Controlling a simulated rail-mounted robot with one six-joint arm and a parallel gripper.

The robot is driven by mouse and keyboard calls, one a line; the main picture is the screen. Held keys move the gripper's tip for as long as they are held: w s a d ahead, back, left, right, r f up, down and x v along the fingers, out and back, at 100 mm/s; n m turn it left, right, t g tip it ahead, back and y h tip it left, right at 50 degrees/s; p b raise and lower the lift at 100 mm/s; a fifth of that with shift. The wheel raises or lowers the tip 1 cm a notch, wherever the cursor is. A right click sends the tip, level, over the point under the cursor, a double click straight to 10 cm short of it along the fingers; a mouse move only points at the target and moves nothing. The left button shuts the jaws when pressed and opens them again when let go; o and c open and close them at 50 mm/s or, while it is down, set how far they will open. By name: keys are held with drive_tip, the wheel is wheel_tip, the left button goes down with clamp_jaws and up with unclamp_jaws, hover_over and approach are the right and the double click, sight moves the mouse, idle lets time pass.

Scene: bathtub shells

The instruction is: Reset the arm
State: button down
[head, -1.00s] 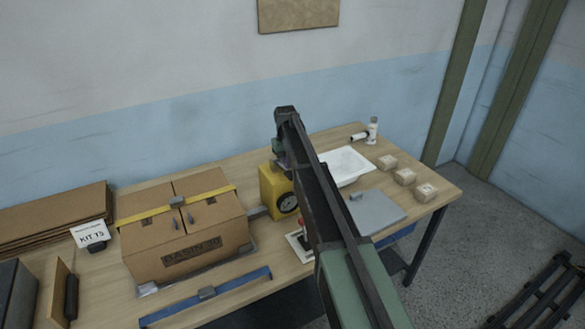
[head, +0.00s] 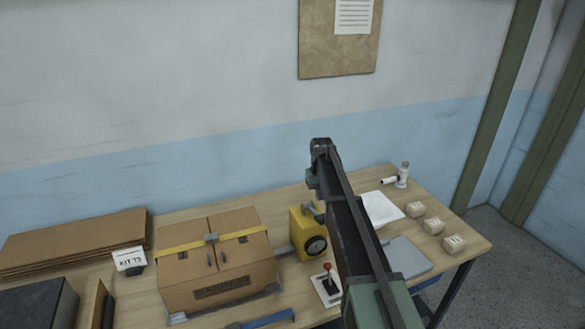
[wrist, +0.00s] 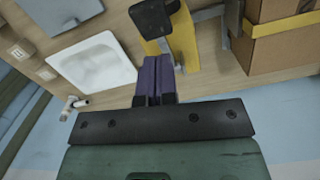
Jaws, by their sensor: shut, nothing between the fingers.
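My arm reaches over the bench in the head view, with its wrist bent down beside the yellow gauge unit (head: 301,222). My gripper's purple fingers (wrist: 154,64) are together and empty in the wrist view. They lie beside the yellow unit (wrist: 182,42) in that picture, with the white basin (wrist: 92,65) to their left. The fingers are hard to make out in the head view. The strapped cardboard box (head: 190,284) stands on the bench to the left of the unit.
The wall (head: 200,90) stands behind.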

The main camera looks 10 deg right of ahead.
drive_tip(key=s+a+f+b, duration=0.2)
drive_tip(key=s+f+b, duration=0.3)
drive_tip(key=s, duration=0.6)
drive_tip(key=s+a+f+b, duration=0.2)
drive_tip(key=s+f+b, duration=0.4)
drive_tip(key=s, duration=0.6)
drive_tip(key=s+a+f+b, duration=0.2)
drive_tip(key=s+f+b, duration=0.4)
drive_tip(key=s, duration=0.6)
drive_tip(key=shift+a+f+t, duration=0.4)
drive_tip(key=shift+f, duration=0.15)
